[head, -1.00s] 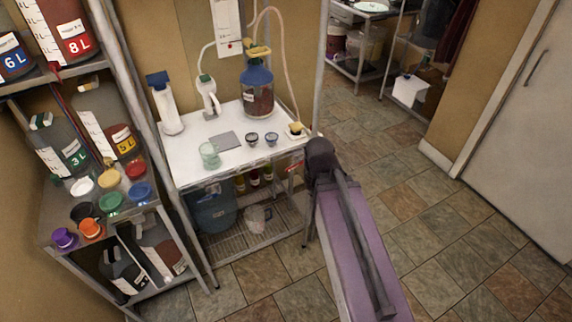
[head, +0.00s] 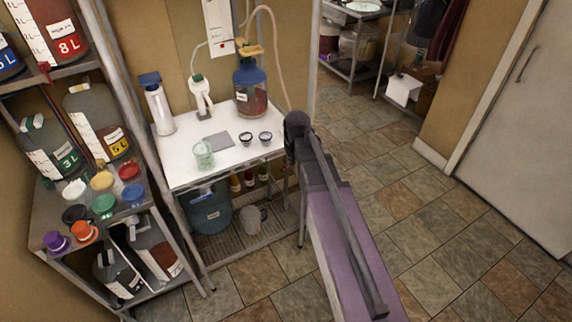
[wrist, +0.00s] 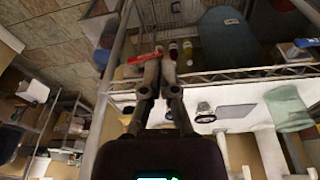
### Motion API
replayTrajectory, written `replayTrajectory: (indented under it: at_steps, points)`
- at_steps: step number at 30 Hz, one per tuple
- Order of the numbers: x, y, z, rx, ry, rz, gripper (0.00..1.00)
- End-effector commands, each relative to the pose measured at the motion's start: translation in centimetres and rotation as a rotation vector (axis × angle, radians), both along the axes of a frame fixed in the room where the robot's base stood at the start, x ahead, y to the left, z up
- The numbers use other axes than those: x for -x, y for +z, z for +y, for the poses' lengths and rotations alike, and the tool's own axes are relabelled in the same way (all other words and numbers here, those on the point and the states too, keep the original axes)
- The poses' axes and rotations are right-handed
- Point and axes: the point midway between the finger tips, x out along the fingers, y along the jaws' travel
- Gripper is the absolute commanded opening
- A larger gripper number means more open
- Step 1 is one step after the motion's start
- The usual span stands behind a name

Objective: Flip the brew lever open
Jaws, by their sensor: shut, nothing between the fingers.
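My gripper (wrist: 160,62) shows in the wrist view with its two fingers together and nothing between them. A red lever-like bar (wrist: 143,58) lies just left of the fingertips, by the white table's wire edge; I cannot tell whether it touches them or whether it is the brew lever. In the head view my own arm covers the table's front right corner and hides my gripper. A glass jar (head: 250,95) with a blue lid and a yellow top stands at the table's back right, with a tube rising from it. No lever is clearly readable there.
The white table (head: 180,176) holds a green cup (head: 204,155), a grey pad (head: 217,140) and two small dark-rimmed cups (head: 246,139). A blue barrel (head: 208,210) stands on its lower shelf. A left rack holds labelled containers and coloured lids. Tiled floor (head: 400,190) is free at right.

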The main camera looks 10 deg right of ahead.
Motion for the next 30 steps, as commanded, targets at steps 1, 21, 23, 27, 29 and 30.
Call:
replayTrajectory:
  at_steps: [1,21,23,27,29,30]
  points:
    - [-3.0,-0.3,0.1,0.003,0.022,-0.022,0.00]
    - [-10.2,-0.3,0.3,0.021,0.114,-0.120,0.00]
    - [-10.2,-0.4,0.3,0.021,0.114,-0.119,0.00]
    - [-10.3,-0.6,0.3,0.021,0.114,-0.119,0.00]
    - [-10.3,-0.8,0.3,0.021,0.113,-0.119,0.00]
    - [-10.4,-1.0,0.3,0.021,0.113,-0.119,0.00]
